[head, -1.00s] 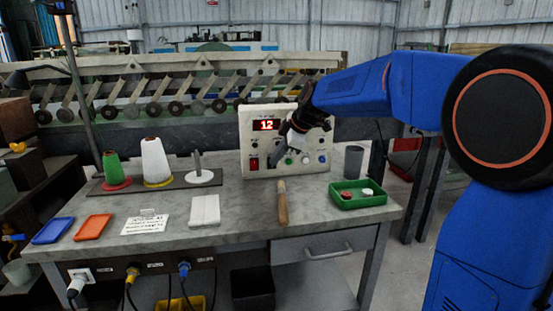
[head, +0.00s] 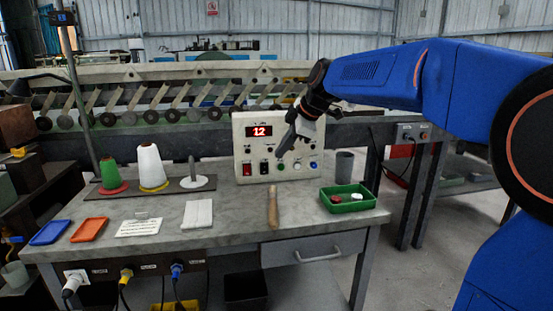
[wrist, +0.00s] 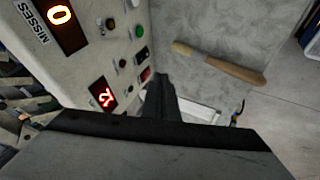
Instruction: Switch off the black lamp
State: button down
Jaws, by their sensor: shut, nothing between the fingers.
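A dark upright pole (head: 84,110) stands at the left back of the table in the head view. A pale control panel (head: 240,150) stands at the back of the table, with a red display, a red rocker switch (head: 247,169), a dark switch (head: 264,167) and a green button (head: 281,166). My gripper (head: 281,153) is shut and empty, in front of the panel's lower middle. In the wrist view the shut fingers (wrist: 160,97) point beside the panel face, near a red switch (wrist: 147,74).
A wooden-handled tool (head: 273,206) lies in front of the panel. A green tray (head: 340,207) with small round pieces and a grey cup (head: 344,163) stand to the right. Thread cones (head: 151,166) stand left. Blue (head: 50,232) and orange (head: 89,230) trays lie front left.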

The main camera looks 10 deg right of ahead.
aim_at(264, 169)
jog(key=shift+v, duration=0.85)
jog(key=shift+f, duration=0.15)
jog(key=shift+s+f, duration=0.15)
jog(key=shift+f, duration=0.45)
jog(key=x, duration=0.9)
jog(key=shift+a+f, duration=0.15)
jog(key=shift+f, duration=0.1)
jog(key=w, duration=0.3)
jog(key=shift+w+f, duration=0.15)
jog(key=shift+f, duration=0.2)
jog(key=shift+w, duration=0.6)
